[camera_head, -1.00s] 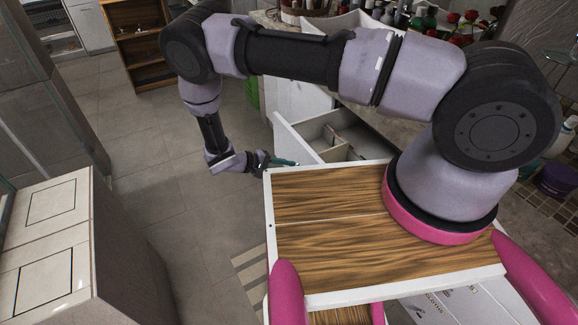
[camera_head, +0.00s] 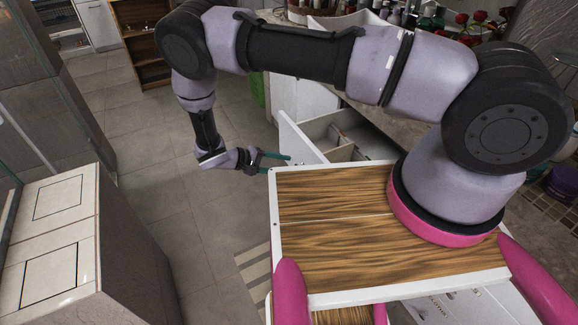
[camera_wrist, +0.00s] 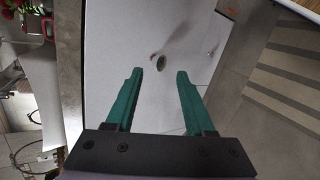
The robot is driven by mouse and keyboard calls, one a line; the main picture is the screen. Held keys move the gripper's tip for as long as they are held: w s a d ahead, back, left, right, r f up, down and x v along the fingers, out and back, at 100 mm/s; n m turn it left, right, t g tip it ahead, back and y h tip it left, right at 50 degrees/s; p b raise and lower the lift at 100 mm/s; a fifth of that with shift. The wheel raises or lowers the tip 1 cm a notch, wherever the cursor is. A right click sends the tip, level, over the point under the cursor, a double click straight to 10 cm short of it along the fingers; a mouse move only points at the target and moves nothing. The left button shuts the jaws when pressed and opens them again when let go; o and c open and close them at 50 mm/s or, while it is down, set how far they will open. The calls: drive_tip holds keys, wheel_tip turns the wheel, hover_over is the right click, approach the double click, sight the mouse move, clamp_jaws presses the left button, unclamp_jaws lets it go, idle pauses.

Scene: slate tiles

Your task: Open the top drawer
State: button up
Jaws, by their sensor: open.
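The top drawer (camera_head: 300,141) is white and stands pulled out from the counter, with its inside and dividers showing in the head view. My gripper (camera_head: 288,163) is open and empty in front of the drawer's outer face, near its lower end in the picture. In the wrist view my gripper (camera_wrist: 159,73) points its two teal fingers at a pale panel (camera_wrist: 110,45), seemingly the drawer front. A small round knob (camera_wrist: 161,63) shows just beyond and between the fingertips. I cannot tell whether the fingers touch the panel.
The counter (camera_head: 395,122) carries bottles and red flowers at the upper right. A pale cabinet (camera_head: 95,225) stands at the left. A green box (camera_head: 257,88) and a wooden shelf unit (camera_head: 140,40) are farther back. Tiled floor (camera_head: 150,150) is clear left of my gripper.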

drive_tip(key=v, duration=0.6)
drive_tip(key=shift+a, duration=0.15)
drive_tip(key=shift+r, duration=0.1)
drive_tip(key=w+d+r+m+g+y, duration=0.1)
drive_tip(key=w+d+r+m+y, duration=0.15)
drive_tip(key=r, duration=0.95)
drive_tip(key=w+d+r+m+g+y, duration=0.1)
drive_tip(key=w+d+r+g+y, duration=0.2)
drive_tip(key=r, duration=0.8)
drive_tip(key=w+d+r+m+y, duration=0.1)
drive_tip(key=d+r+m+y, duration=0.3)
drive_tip(key=r, duration=0.8)
drive_tip(key=s+d+r+t+y, duration=0.1)
drive_tip(key=s+d+r+y, duration=0.15)
drive_tip(key=d+r, duration=0.35)
drive_tip(key=s+d+r+t+y, duration=0.1)
drive_tip(key=s+d+r+t, duration=0.2)
drive_tip(key=r, duration=0.4)
drive_tip(key=s+d+r+m+t, duration=0.1)
drive_tip(key=s+d+r+t, duration=0.1)
drive_tip(key=s+d+r, duration=0.2)
drive_tip(key=s+d+r+m+t+y, duration=0.1)
drive_tip(key=s+d+r, duration=0.3)
drive_tip(key=s, duration=0.4)
drive_tip(key=shift+s+t, duration=0.25)
drive_tip(key=shift+t, duration=0.35)
